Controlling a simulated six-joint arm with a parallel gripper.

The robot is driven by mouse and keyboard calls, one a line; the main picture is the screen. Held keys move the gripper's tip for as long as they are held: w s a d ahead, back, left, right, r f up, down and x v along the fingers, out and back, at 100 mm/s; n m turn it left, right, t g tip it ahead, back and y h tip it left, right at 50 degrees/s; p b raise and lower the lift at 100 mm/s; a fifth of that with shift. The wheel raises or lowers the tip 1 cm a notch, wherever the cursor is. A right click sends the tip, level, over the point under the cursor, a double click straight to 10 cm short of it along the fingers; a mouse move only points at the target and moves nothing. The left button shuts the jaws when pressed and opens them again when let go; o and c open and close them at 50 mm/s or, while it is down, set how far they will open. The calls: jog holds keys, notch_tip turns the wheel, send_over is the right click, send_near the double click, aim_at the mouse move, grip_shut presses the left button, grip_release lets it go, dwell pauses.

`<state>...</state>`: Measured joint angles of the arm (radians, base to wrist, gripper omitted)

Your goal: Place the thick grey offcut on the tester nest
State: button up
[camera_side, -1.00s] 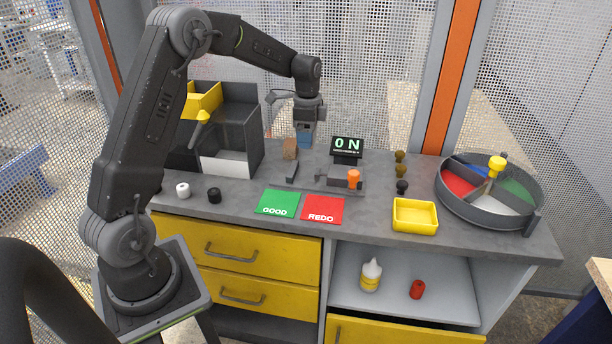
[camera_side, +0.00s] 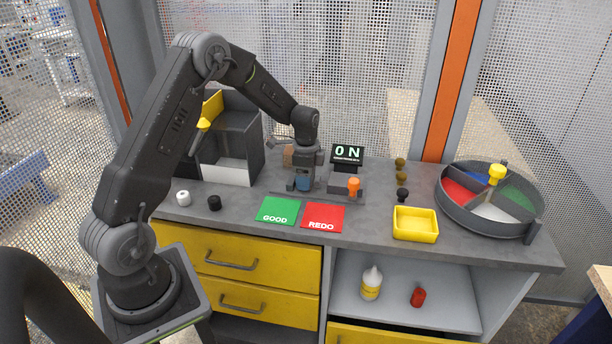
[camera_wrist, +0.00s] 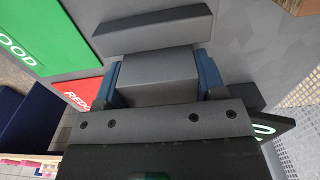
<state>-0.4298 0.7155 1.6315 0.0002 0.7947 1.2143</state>
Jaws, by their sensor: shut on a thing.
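My gripper (camera_side: 304,186) is low over the bench beside the left end of the tester (camera_side: 347,180). In the wrist view its blue fingers (camera_wrist: 158,82) are shut on a thick grey block, the grey offcut (camera_wrist: 158,70). The offcut is hard to make out in the side view, behind the fingers. The tester has a display reading 0 N and an orange knob (camera_side: 354,184). My gripper hides the tester's left part; I cannot tell whether the offcut touches the nest.
A long grey bar (camera_wrist: 155,27) lies just left of my gripper in the side view. Green GOOD (camera_side: 279,210) and red REDO (camera_side: 323,217) mats lie in front. A brown block (camera_side: 288,153) is behind.

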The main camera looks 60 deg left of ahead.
jog(key=shift+f, duration=0.15)
jog(key=o, duration=0.9)
jog(key=shift+o, duration=0.2)
